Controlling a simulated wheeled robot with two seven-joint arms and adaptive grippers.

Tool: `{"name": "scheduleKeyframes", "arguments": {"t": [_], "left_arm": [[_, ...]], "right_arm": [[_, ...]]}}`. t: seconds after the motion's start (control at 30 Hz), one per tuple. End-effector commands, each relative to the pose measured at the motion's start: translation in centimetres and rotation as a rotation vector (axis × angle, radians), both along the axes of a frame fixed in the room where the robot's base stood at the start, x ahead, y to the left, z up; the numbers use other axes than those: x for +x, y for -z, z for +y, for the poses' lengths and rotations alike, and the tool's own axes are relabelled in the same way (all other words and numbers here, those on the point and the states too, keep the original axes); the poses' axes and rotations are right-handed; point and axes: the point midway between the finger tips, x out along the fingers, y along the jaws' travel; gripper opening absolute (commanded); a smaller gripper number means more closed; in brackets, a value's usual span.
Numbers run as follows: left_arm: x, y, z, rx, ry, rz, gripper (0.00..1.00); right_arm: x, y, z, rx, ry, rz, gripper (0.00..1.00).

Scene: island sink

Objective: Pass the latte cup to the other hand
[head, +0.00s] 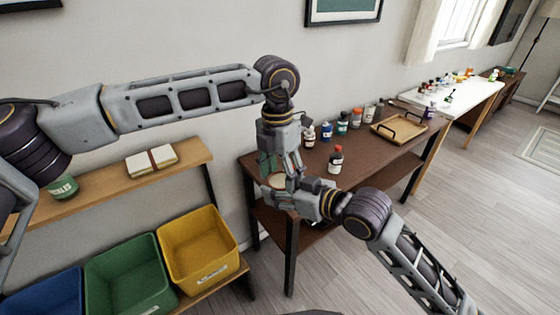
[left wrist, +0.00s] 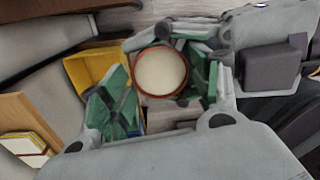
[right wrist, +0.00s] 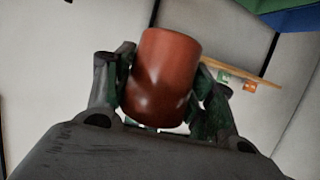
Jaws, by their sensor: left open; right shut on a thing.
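The latte cup (right wrist: 163,75) is reddish brown and sits between the fingers of my right gripper (right wrist: 160,95) in the right wrist view. In the left wrist view its round rim and pale cream top (left wrist: 161,72) face the camera. My right gripper (head: 292,190) is shut on the cup in the head view, by the near left corner of the dark table. My left gripper (left wrist: 160,90) is open, coming down from above, with its green-padded fingers on either side of the cup. In the head view the grippers hide most of the cup.
A wooden shelf (head: 110,187) and yellow (head: 197,245), green (head: 128,278) and blue (head: 50,297) bins stand left. Floor at the right is clear.

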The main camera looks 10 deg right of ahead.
Motion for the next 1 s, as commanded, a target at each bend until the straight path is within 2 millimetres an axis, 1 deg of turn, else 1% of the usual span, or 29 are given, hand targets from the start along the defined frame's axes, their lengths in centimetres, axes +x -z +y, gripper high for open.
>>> {"name": "scheduleKeyframes", "arguments": {"t": [0.1,0.3,0.67,0.93,0.97,1.0], "left_arm": [[-0.1,1.2,0.0,0.000,-0.001,0.001,0.63],[-0.1,2.3,-0.1,0.000,0.000,0.001,0.63],[-0.1,2.6,-0.1,0.000,0.000,0.000,0.63],[-0.1,2.5,-0.1,0.000,0.000,0.000,0.28],[-0.1,2.5,-0.1,-0.001,0.000,-0.001,0.26],[-0.1,2.5,-0.1,-0.001,0.000,0.000,0.25]], "right_arm": [[0.0,-0.1,0.0,0.001,0.000,-0.002,0.24],[0.0,-0.1,0.0,0.001,0.000,-0.002,0.24],[0.0,-0.1,0.0,0.001,0.000,-0.002,0.24],[0.0,-0.1,0.0,0.001,0.000,-0.002,0.24],[0.0,-0.1,0.0,0.001,0.000,-0.002,0.56],[0.0,-0.1,0.0,0.001,0.000,-0.002,0.62]]}}
